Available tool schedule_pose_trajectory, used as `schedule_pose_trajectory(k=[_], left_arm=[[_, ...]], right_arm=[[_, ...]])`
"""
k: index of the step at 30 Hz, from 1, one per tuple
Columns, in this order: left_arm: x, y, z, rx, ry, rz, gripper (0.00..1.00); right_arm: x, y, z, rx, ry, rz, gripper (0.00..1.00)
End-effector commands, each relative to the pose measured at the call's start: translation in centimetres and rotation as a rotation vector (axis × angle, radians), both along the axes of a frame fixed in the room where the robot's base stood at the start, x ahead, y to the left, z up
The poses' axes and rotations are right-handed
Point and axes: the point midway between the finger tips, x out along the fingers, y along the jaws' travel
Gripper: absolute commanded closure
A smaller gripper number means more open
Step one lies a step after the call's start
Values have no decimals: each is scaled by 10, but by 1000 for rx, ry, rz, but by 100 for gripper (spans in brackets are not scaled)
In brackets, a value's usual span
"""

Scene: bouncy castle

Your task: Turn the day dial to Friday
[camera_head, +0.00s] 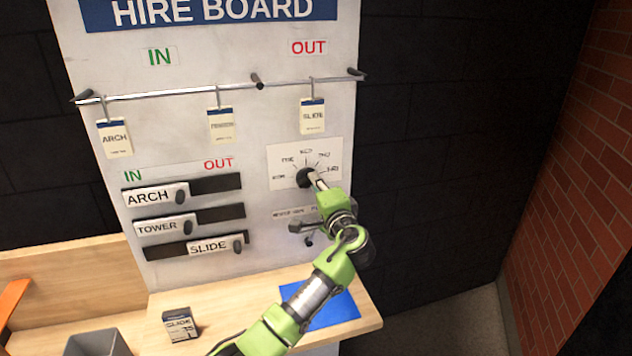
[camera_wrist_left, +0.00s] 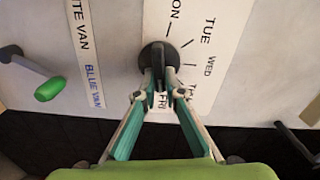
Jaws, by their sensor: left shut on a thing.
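The day dial (camera_head: 304,180) is a round black knob on a white card on the hire board, with day labels from MON at left to FRI at right. My left gripper (camera_head: 313,178) reaches up from the lower middle and is shut on the knob. In the left wrist view the knob (camera_wrist_left: 158,53) has a raised ridge, and the tips of the left gripper (camera_wrist_left: 159,82) close on its near part. The FRI label is partly hidden between the fingers. I cannot tell which day the knob points to. My right gripper is not in view.
A rail (camera_head: 200,92) with hanging tags runs above the dial. Three sliders, ARCH (camera_head: 155,196), TOWER (camera_head: 165,226) and SLIDE (camera_head: 215,246), sit to its left. A green-tipped lever (camera_wrist_left: 48,89) is near the van labels. A small SLIDE box (camera_head: 180,324) and blue mat (camera_head: 340,305) lie on the counter.

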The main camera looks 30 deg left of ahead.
Motion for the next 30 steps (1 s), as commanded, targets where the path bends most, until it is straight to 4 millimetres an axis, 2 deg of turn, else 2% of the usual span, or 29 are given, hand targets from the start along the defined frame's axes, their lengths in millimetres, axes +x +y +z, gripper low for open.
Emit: schedule_pose_trajectory(k=[14,15,16,26,30], left_arm=[[0,-1,-2,8,14,-1,100],[0,-1,-2,8,14,-1,80],[0,-1,-2,8,14,-1,74],[0,-1,-1,8,10,-1,74],[-6,-9,-2,7,10,-2,74]], right_arm=[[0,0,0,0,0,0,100],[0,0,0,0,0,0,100],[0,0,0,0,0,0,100],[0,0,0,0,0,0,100],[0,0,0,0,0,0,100]])
